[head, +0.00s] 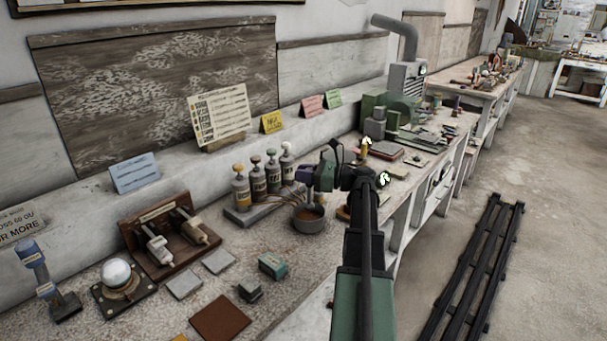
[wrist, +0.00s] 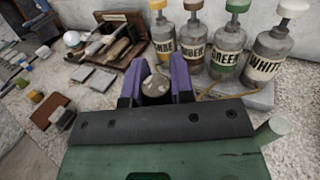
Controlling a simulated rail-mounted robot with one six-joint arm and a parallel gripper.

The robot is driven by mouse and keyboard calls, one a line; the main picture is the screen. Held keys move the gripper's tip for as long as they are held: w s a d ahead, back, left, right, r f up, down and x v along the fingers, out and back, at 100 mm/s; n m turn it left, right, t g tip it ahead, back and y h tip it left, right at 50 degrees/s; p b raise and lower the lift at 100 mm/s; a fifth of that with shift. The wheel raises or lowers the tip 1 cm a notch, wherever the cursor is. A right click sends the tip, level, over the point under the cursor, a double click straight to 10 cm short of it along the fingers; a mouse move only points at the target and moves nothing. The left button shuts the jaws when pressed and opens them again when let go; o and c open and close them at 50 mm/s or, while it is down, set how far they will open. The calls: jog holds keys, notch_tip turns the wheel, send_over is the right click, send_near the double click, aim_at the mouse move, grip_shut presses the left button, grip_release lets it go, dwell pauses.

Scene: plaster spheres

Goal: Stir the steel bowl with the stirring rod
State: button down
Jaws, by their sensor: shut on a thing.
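The steel bowl (head: 309,224) stands on the bench in front of the bottles, with brown contents inside. In the wrist view the fingers (wrist: 156,82) are closed around a short round grey-brown piece (wrist: 155,88), which I take to be the stirring rod seen end-on. The bowl is not recognisable in the wrist view.
Several labelled bottles (wrist: 245,62) stand on a tray close behind the bowl. A wooden rack (head: 172,238), a teal box (head: 272,266) and flat tiles (head: 219,261) lie to the left. A green machine (head: 392,108) stands farther along the bench. Bare bench shows left of the bowl.

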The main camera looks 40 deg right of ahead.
notch_tip(320, 180, up, 5)
jog(key=p, duration=0.5)
dwell(0.3)
